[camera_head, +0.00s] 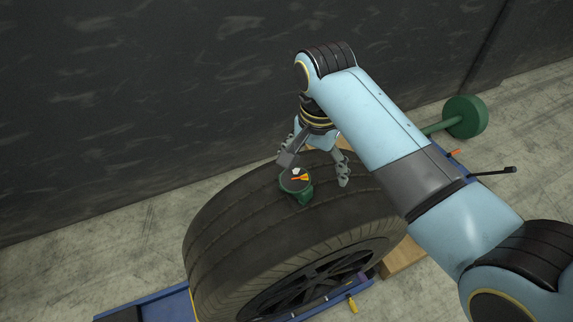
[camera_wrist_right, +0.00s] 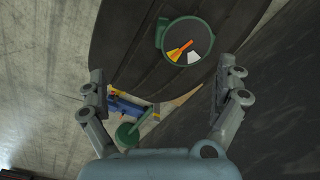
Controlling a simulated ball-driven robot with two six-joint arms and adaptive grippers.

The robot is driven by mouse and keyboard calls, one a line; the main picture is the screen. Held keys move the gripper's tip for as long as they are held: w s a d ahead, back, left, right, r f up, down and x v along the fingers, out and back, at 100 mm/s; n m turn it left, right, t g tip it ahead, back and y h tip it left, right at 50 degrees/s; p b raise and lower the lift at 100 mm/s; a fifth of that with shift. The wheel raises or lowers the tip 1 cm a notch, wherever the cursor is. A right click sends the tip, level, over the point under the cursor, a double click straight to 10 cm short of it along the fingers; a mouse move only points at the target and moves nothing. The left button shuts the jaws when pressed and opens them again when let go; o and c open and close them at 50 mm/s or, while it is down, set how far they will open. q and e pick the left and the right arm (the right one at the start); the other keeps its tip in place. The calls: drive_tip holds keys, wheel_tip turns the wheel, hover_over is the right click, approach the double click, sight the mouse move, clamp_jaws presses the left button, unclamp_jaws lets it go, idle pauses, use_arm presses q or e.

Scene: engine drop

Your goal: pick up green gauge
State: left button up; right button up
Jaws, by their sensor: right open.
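The green gauge (camera_head: 296,181) sits on top of a large black tire (camera_head: 240,215). It has a dark dial with an orange needle and a white patch. My right gripper (camera_head: 314,172) is just above and behind it, with its fingers spread. In the right wrist view the gauge (camera_wrist_right: 187,42) lies ahead of the fingertips, near the top of the picture. The open right gripper (camera_wrist_right: 166,82) has nothing between its fingers at the gauge's level. I cannot tell from the head view whether a finger touches the gauge. My left gripper is not in view.
A dark wall (camera_head: 120,100) stands close behind the tire. A green dumbbell-like part (camera_head: 465,117) and a black-handled rod (camera_head: 495,171) are at the right. A blue frame (camera_head: 160,308) and a wooden block (camera_head: 403,256) lie under the tire. Concrete floor is clear at left.

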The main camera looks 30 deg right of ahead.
sight(297, 178)
drive_tip(key=w+a+r+m, duration=0.2)
drive_tip(key=w, duration=0.1)
drive_tip(key=shift+w+r, duration=0.15)
drive_tip(key=shift+g, duration=0.3)
wheel_tip(297, 178, down, 5)
drive_tip(key=shift+w+r, duration=0.1)
drive_tip(key=shift+r, duration=0.1)
drive_tip(key=shift+s+f, duration=0.2)
drive_tip(key=shift+f, duration=1.3)
drive_tip(key=shift+s+f, duration=0.15)
drive_tip(key=shift+f, duration=1.35)
drive_tip(key=c, duration=1.4)
drive_tip(key=shift+o, duration=0.2)
drive_tip(key=shift+r, duration=0.15)
